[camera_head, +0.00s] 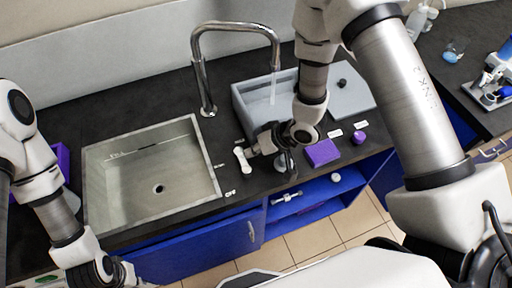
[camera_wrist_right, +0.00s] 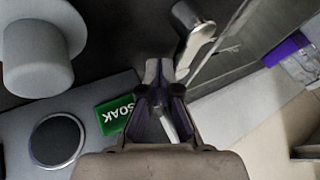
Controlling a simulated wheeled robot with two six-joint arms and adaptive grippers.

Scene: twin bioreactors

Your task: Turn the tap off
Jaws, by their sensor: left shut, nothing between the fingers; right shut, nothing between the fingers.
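The tap's chrome spout (camera_head: 236,27) arches over from the back of the counter, and a thin stream of water (camera_head: 273,92) falls from it into a grey tub (camera_head: 244,103). A white lever handle (camera_head: 242,158) stands on the counter right of the sink, near a small "OFF" label (camera_head: 231,193). My right gripper (camera_head: 259,147) is shut and empty just right of the lever; contact cannot be told. In the right wrist view its fingertips (camera_wrist_right: 160,72) are close together, with a pale lever-like part (camera_wrist_right: 200,42) beyond them. My left gripper (camera_head: 122,273) is shut and empty at the lower left.
The metal sink (camera_head: 125,180) is empty. A purple block (camera_head: 322,152) and a purple knob (camera_head: 358,138) sit right of my right gripper. The right wrist view shows a green SOAK label (camera_wrist_right: 115,115) and a round dark disc (camera_wrist_right: 57,139). Blue cabinets (camera_head: 215,250) lie below the counter.

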